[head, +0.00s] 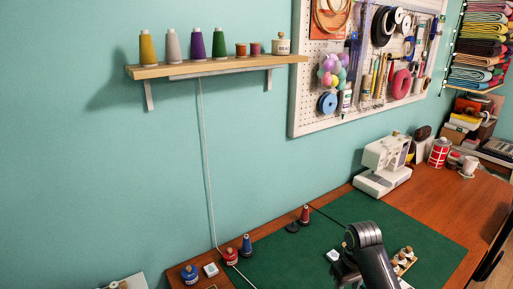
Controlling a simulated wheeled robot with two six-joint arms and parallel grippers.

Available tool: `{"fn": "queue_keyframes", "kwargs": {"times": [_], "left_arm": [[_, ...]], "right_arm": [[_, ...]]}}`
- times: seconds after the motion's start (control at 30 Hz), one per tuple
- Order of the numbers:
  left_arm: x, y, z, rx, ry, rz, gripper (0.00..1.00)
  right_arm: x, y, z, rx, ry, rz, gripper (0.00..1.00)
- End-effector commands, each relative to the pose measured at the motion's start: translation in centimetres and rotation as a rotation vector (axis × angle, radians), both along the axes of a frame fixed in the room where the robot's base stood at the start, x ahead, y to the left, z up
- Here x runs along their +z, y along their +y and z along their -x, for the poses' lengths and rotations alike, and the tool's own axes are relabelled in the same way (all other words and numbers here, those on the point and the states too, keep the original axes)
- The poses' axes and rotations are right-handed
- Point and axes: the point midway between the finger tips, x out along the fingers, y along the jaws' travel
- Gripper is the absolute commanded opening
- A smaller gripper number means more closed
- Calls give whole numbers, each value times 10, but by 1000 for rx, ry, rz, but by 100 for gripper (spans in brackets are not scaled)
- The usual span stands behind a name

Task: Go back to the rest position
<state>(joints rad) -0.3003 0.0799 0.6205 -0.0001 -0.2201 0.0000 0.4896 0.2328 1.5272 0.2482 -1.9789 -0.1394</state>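One of my arms, dark grey with a rounded joint, rises from the bottom edge right of centre in the head view, over the green mat (299,245). I take it for my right arm. Dark parts beside it at the bottom edge may belong to its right gripper (345,268), but the arm link and the frame edge hide the fingers, so I cannot see whether it is open or holds anything. My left arm and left gripper are not in view.
A white sewing machine (385,165) stands on the wooden table (445,205). Spools (230,257) and small items lie along the mat's left edge. A shelf (215,68) and pegboard (300,100) hang above.

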Motion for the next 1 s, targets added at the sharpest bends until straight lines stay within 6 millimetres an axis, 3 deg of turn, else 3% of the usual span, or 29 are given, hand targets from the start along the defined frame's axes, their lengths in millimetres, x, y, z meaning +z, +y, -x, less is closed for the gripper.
{"fn": "queue_keyframes", "kwargs": {"times": [0.2, 0.47, 0.7, 1.0], "left_arm": [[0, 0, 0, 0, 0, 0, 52], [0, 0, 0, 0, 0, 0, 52], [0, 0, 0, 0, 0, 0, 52], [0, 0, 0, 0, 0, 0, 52]], "right_arm": [[-43, -7, 65, -53, -59, 11, 43], [-66, -14, 147, -127, -142, 29, 43], [-61, -19, 223, -202, -222, 52, 43], [-38, -24, 285, -270, -292, 83, 43]]}}
